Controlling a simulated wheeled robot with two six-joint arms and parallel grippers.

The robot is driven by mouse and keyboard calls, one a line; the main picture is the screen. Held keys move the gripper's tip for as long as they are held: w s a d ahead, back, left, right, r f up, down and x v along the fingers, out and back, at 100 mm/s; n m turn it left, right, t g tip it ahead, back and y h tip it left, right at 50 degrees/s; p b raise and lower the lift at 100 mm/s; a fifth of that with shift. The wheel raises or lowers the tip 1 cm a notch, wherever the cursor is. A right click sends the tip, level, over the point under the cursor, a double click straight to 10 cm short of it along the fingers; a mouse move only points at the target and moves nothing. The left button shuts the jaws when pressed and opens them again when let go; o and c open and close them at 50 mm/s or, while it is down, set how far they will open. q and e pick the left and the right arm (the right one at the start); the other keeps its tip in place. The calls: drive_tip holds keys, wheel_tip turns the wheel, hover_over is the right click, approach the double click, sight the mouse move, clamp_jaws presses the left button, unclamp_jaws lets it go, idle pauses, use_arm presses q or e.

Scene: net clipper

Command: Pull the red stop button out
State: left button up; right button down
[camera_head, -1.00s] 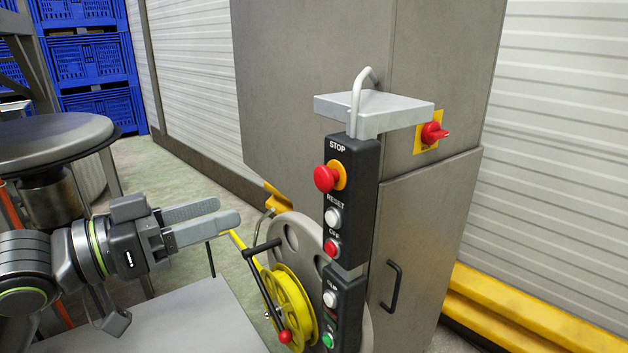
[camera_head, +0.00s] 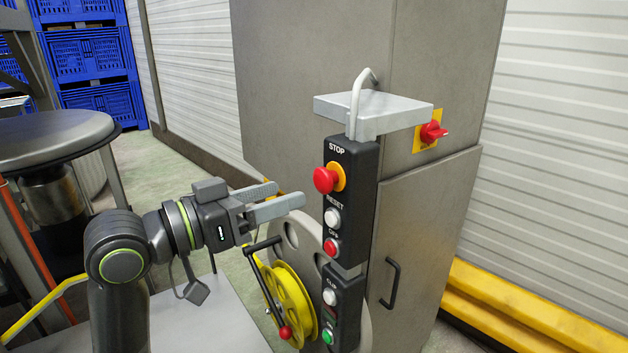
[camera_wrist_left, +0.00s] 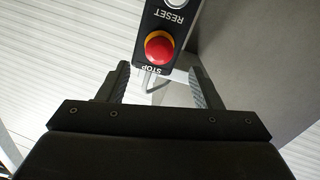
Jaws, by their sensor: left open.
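The red stop button (camera_head: 326,180) is a mushroom head on a yellow collar, near the top of a black control box (camera_head: 350,205) under the word STOP. My left gripper (camera_head: 290,197) is open and empty, to the left of the box and slightly lower than the button, with a gap between. In the left wrist view the red stop button (camera_wrist_left: 159,47) appears upside down, beyond the fingertips and roughly between them sideways. The two fingers of my left gripper (camera_wrist_left: 160,80) stand wide apart there. My right gripper is not in view.
White RESET (camera_head: 333,217) and red OFF (camera_head: 332,247) buttons sit just below. A grey hood (camera_head: 375,108) juts out above the box. A yellow reel (camera_head: 288,305) with a crank stands below. A red rotary switch (camera_head: 433,132) is on the grey cabinet. A round stool-like top (camera_head: 55,138) stands left.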

sight(318, 183)
use_arm(q)
drive_tip(key=shift+p+x, duration=0.65)
drive_tip(key=shift+x, duration=2.9)
drive_tip(key=shift+c, duration=0.5)
